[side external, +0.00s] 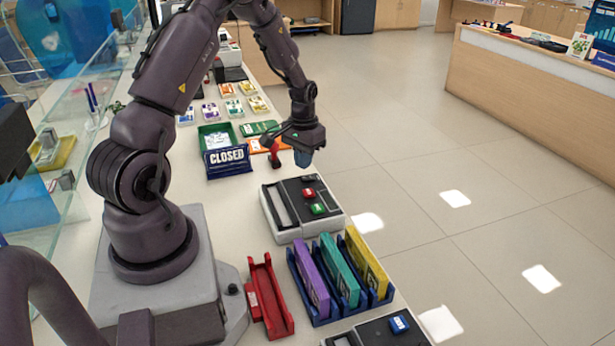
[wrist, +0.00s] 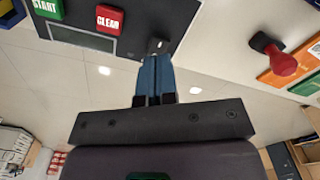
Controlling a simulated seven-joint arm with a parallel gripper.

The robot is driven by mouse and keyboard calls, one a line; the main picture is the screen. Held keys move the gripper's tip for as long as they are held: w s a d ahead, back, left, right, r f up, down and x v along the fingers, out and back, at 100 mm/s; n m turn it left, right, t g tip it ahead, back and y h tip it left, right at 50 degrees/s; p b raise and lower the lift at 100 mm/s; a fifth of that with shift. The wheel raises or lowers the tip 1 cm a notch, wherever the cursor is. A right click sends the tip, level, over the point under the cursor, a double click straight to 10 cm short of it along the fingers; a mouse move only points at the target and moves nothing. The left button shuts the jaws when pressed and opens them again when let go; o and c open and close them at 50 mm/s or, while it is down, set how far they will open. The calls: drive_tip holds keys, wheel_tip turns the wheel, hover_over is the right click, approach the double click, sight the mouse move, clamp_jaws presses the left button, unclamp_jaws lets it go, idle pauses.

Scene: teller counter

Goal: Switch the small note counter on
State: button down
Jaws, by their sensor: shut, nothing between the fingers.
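A grey and black note counter (side external: 283,238) stands on the counter, with a red button (side external: 308,193) and a green button (side external: 318,209) on top. In the wrist view these read CLEAR (wrist: 109,19) and START (wrist: 47,8). A small switch (wrist: 158,45) sits by the panel's edge; its position cannot be told. My gripper (side external: 303,160) is shut and empty, pointing down above the far end of this counter. In the wrist view its blue fingertips (wrist: 156,62) appear close to the switch; contact cannot be told. A second machine with a blue button (side external: 399,325) is partly cut off at the bottom.
A blue rack (side external: 318,320) holds purple, teal and yellow pieces near the front, beside a red holder (side external: 270,300). A CLOSED sign (side external: 227,160), a green tray (side external: 213,130) and a red-handled stamp (side external: 274,152) stand behind the note counter. The counter's right edge is close.

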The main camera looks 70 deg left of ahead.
sight(303, 177)
drive_tip(key=shift+r, duration=1.85)
drive_tip(key=s+d+r+m+t, duration=0.2)
drive_tip(key=s+d+r, duration=0.4)
drive_tip(key=d+r, duration=0.5)
drive_tip(key=s+d+r+m+t, duration=0.3)
drive_tip(key=s+d+r, duration=0.3)
drive_tip(key=d+r, duration=0.5)
drive_tip(key=d+m, duration=0.1)
drive_tip(key=d, duration=0.3)
drive_tip(key=shift+s+d+t, duration=0.2)
drive_tip(key=shift+d+t, duration=0.05)
drive_tip(key=shift+t, duration=0.05)
drive_tip(key=shift+a, duration=0.1)
